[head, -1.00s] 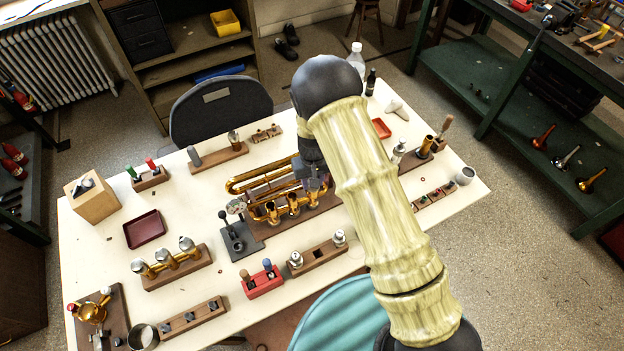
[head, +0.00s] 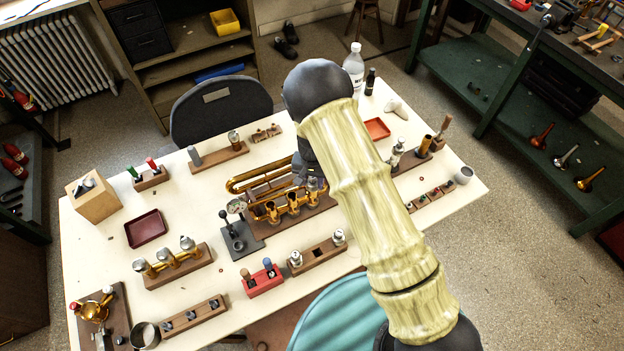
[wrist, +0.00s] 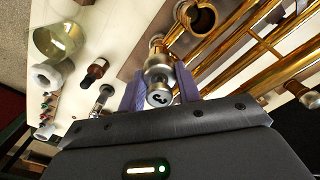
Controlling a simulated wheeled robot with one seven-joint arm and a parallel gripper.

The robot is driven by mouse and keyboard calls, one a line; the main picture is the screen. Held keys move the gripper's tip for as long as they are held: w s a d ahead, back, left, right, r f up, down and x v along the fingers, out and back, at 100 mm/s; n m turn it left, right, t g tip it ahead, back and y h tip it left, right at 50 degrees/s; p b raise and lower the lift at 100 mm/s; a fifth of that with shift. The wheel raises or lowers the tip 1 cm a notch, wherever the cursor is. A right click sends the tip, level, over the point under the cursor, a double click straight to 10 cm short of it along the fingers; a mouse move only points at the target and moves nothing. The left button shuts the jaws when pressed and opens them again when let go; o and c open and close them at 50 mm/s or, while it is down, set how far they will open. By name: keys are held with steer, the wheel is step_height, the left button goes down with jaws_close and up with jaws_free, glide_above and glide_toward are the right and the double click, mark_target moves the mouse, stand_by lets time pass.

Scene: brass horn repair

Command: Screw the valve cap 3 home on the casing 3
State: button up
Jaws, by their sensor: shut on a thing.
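The valve cap 3 (wrist: 160,98), silvery with a dark "3" on its top, sits between the two bluish fingers of my gripper (wrist: 159,84) in the wrist view. My gripper is shut on it. The casing 3 (wrist: 157,50), brass, is in line with the cap just beyond it; whether the cap is fully seated cannot be told. In the head view my gripper (head: 314,182) is at the right-hand casing of the brass horn (head: 258,184), partly hidden by my arm. The neighbouring casing (wrist: 203,18) stands open in the wrist view.
The horn's brass tubes (wrist: 245,45) run close beside the fingers. A dark stand (head: 240,240) is left of the casings. A wooden block (head: 318,255) and a red holder (head: 263,281) are in front. A red tray (head: 377,128) and a clear bottle (head: 353,65) are behind.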

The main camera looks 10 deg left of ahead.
steer(key=m+p, duration=0.1)
steer(key=m, duration=0.3)
steer(key=shift+m, duration=0.4)
steer(key=m+p, duration=0.1)
steer(key=m, duration=0.4)
steer(key=shift+s, duration=0.1)
steer(key=shift+m+p, duration=0.55)
steer(key=shift+m, duration=0.05)
steer(key=m+p, duration=0.1)
steer(key=m, duration=0.3)
steer(key=m+p, duration=0.1)
steer(key=m, duration=0.1)
steer(key=shift+m, duration=0.4)
steer(key=shift+m+p, duration=0.3)
steer(key=shift+m, duration=0.9)
